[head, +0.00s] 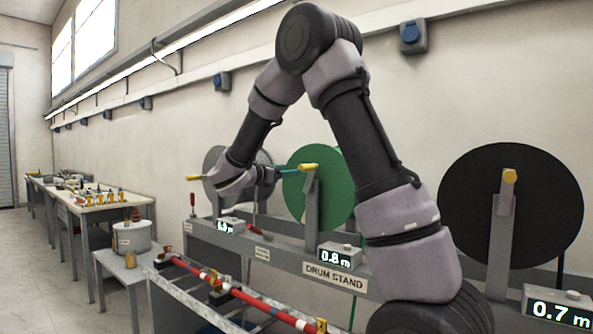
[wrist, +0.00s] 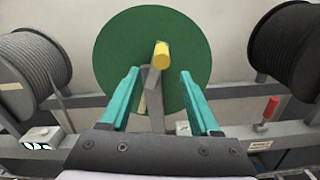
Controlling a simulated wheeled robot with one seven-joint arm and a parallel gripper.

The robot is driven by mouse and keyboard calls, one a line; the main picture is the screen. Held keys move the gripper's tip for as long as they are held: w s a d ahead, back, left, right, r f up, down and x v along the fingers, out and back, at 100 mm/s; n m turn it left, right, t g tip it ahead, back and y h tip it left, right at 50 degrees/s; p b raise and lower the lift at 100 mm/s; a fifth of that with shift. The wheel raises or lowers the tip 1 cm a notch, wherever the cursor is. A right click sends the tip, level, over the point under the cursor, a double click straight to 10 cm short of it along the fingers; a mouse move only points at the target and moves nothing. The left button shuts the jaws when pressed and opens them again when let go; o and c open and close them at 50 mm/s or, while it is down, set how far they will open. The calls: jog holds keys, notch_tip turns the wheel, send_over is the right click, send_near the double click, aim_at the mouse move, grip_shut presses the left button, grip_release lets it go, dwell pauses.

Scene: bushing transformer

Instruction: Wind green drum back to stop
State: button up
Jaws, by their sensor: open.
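The green drum (head: 328,185) stands in the middle of the drum stand, with a yellow crank knob (head: 308,167) on a grey arm in front of it. In the wrist view the green drum (wrist: 120,50) fills the upper middle, and its yellow knob (wrist: 162,55) is ahead of the fingers, near the centre line. My gripper (wrist: 160,85) has two teal fingers, open and apart, with the grey crank arm seen between them. In the head view my gripper (head: 290,169) is at the left of the green drum, its fingertips close to the knob. Contact cannot be seen.
A grey drum (wrist: 35,72) is to the left and a black drum (head: 510,205) to the right. Displays (head: 340,256) sit on the drum stand (head: 285,262); the one below the green drum reads 0.8 m. A rack with red rods (head: 250,300) lies in front.

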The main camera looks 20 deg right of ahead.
aim_at(307, 168)
jog(key=x, duration=1)
jog(key=shift+d, duration=0.25)
grip_shut()
dwell(1.0)
